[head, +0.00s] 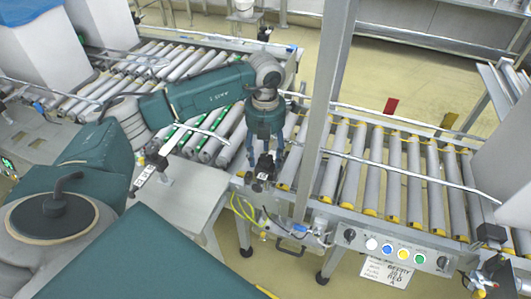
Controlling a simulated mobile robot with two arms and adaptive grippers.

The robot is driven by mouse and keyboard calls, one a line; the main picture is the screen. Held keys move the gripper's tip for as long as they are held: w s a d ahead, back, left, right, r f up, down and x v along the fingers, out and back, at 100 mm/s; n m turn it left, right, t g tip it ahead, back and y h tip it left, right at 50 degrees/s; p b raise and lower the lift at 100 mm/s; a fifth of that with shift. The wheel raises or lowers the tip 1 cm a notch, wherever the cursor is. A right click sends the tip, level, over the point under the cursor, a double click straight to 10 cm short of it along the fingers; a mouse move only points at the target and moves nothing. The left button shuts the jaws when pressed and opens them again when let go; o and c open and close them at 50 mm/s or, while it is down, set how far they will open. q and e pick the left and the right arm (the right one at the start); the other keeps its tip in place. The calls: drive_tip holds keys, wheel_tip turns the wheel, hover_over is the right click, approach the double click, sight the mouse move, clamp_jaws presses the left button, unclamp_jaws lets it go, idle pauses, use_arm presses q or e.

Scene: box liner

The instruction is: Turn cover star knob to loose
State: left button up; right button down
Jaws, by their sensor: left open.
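My left gripper (265,156) points down over the near-side frame of the conveyor, left of the upright post. Its fingers are spread apart. A small black part (264,168) shows just below and between the fingertips. It may be the cover's star knob, but it is too small to tell its shape or how it is turned. I cannot tell whether the fingers touch it. My right gripper is not in view.
A grey upright post (322,110) stands close to the right of my left gripper. Roller conveyors (400,175) run left and right. A control panel with coloured buttons (403,254), yellow cables (243,208) and a black handle (290,248) sit on the near side.

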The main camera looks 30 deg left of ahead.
use_arm(q)
drive_tip(key=shift+f, duration=0.1)
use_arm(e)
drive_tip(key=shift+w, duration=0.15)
use_arm(q)
drive_tip(key=c, duration=1.1)
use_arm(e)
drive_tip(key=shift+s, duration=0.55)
